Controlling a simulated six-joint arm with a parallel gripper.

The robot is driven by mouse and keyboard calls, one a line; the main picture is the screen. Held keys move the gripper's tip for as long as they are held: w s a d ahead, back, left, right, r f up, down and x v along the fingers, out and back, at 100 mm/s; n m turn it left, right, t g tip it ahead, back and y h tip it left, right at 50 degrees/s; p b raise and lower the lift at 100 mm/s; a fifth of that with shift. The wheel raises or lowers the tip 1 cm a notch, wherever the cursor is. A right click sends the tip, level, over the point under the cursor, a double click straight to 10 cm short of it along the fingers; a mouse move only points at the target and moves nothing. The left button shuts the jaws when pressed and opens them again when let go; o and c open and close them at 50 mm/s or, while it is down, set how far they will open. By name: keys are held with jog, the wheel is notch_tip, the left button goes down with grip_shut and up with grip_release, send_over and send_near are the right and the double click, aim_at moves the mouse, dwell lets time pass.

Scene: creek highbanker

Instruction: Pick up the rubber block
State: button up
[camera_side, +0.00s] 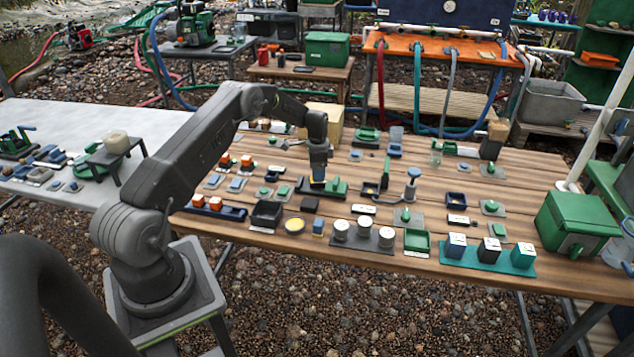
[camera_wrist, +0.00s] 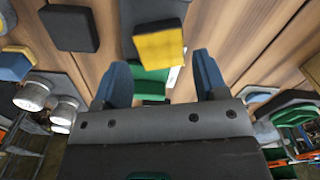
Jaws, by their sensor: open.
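My gripper (camera_side: 318,178) points down over the middle of the wooden table, close above a green piece (camera_side: 338,189). In the wrist view, my gripper (camera_wrist: 162,80) has its two blue fingers apart with no block clamped between them. A yellow-faced piece (camera_wrist: 158,46) with a dark grey part (camera_wrist: 150,11) lies just beyond the fingertips, above the green piece (camera_wrist: 150,75). A dark, flat, square block (camera_wrist: 69,28) sits apart at the upper left; it appears to be the dark block (camera_side: 310,204) in the side view. I cannot tell which piece is rubber.
White-topped cylinders (camera_side: 364,229) stand on a dark strip near the front edge. A black open bin (camera_side: 267,214) and a blue block (camera_side: 319,227) are nearby. A green box (camera_side: 577,223) stands at the right. Small parts crowd the table, with narrow bare gaps.

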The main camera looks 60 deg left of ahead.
notch_tip(320, 180, down, 3)
jog(key=shift+f, duration=0.15)
jog(key=c, duration=0.7)
jog(key=shift+r, duration=0.75)
notch_tip(320, 180, up, 3)
jog(key=shift+a+r, duration=0.1)
jog(key=s+a+r, duration=0.5)
jog(key=s+r, duration=0.1)
jog(key=s, duration=0.4)
jog(key=shift+a+r, duration=0.2)
jog(key=shift+a, duration=0.15)
